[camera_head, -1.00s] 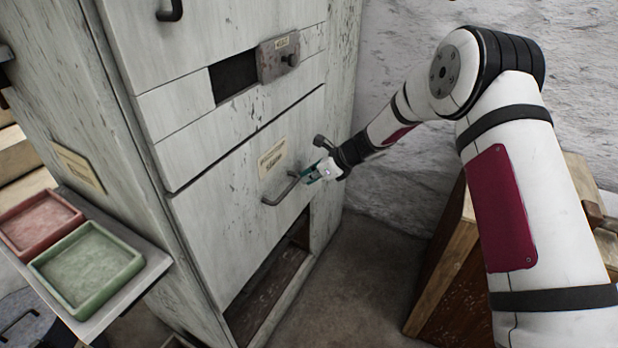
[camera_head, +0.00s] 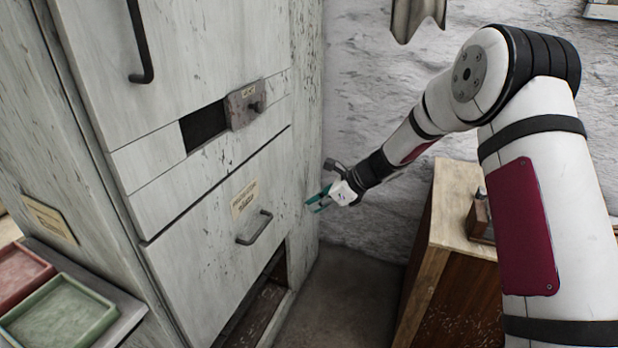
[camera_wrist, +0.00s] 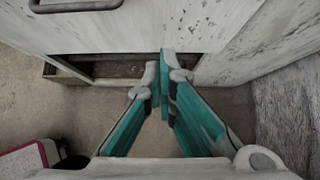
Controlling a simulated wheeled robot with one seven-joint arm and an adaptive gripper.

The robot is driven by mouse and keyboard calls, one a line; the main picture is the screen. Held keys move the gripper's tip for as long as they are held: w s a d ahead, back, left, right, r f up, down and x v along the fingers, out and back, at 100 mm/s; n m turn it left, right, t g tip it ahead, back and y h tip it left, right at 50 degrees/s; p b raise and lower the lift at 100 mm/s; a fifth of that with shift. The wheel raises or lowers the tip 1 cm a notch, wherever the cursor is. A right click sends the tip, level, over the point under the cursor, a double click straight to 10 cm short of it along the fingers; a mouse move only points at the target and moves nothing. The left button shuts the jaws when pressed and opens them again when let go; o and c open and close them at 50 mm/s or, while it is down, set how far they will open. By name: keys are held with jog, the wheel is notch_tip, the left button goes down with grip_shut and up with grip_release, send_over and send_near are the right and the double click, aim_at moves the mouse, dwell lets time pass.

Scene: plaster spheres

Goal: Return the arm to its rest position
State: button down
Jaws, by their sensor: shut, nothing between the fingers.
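My arm reaches in from the right in the head view. My gripper (camera_head: 318,201) is shut and empty, to the right of the grey cabinet's lower handle (camera_head: 254,228) and apart from it. In the wrist view my gripper's teal fingers (camera_wrist: 165,85) meet at their tips over the floor. The cabinet handle (camera_wrist: 75,5) shows there at the top left, away from the fingers.
The cabinet (camera_head: 215,255) stands on the left, with a dark opening low down. A wooden box (camera_head: 445,215) stands to the right below my arm. A red tray (camera_head: 22,275) and a green tray (camera_head: 60,318) sit on a shelf at left. Rough white wall behind.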

jog(key=s+d+r+n+g+h, duration=0.1)
jog(key=s+d+r+n, duration=0.2)
jog(key=s+r+n, duration=0.5)
jog(key=s+d+r+n+g+h, duration=0.15)
jog(key=s+r+n, duration=0.25)
jog(key=s+r, duration=0.8)
jog(key=s+d+n+h, duration=0.2)
jog(key=s+d+n, duration=0.15)
jog(key=s, duration=0.65)
jog(key=s+d+n+h, duration=0.25)
jog(key=s+d, duration=0.25)
jog(key=s, duration=0.4)
jog(key=s+d+n+h, duration=0.1)
jog(key=s+d+n, duration=0.35)
jog(key=s, duration=0.55)
notch_tip(320, 180, up, 17)
jog(key=t+p, duration=0.3)
jog(key=p, duration=1.2)
jog(key=shift+s+d, duration=0.15)
jog(key=shift+s, duration=0.05)
jog(key=shift+f, duration=0.1)
